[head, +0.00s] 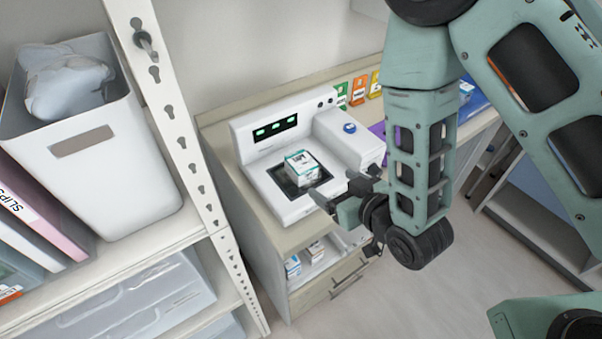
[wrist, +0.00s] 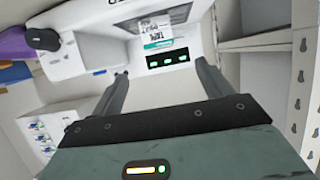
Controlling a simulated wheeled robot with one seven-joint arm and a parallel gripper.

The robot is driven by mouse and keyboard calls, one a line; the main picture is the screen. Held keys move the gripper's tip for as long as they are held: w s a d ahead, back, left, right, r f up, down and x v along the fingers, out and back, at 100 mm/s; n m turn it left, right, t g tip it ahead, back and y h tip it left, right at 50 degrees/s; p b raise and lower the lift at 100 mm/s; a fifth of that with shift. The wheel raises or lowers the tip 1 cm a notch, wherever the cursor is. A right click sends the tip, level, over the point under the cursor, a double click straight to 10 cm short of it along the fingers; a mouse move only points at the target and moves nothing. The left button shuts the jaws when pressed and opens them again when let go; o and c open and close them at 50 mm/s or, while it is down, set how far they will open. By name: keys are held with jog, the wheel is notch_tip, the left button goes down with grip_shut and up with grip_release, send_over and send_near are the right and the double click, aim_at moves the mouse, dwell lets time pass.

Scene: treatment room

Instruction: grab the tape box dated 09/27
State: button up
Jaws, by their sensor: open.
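A small white and teal box (head: 302,168) sits on the dark square plate of a white machine (head: 262,128) on the counter. In the wrist view the box (wrist: 156,38) shows lettering that looks like "TAPE"; I cannot read a date on it. My gripper (head: 340,190) is open and empty, just to the right of and in front of the box in the head view. In the wrist view my gripper's two fingers (wrist: 161,72) are spread apart, with the box beyond their tips.
The machine has a lit green display (wrist: 167,60) and a raised block (head: 347,135) right of the plate. A white shelf post (head: 180,140) and a shelf with a grey bin (head: 85,150) stand at left. Colored tags (head: 358,90) line the counter's back. Open floor (head: 400,300) lies in front.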

aim_at(301, 164)
jog(key=x, duration=1)
jog(key=shift+b, duration=0.35)
jog(key=shift+w+a+f+p, duration=0.15)
jog(key=shift+w+a+p, duration=0.15)
jog(key=shift+w+p, duration=0.25)
jog(key=shift+p+x, duration=0.9)
jog(key=shift+x, duration=1.15)
jog(key=shift+d+f, duration=0.1)
jog(key=shift+f, duration=0.05)
jog(key=c, duration=1.1)
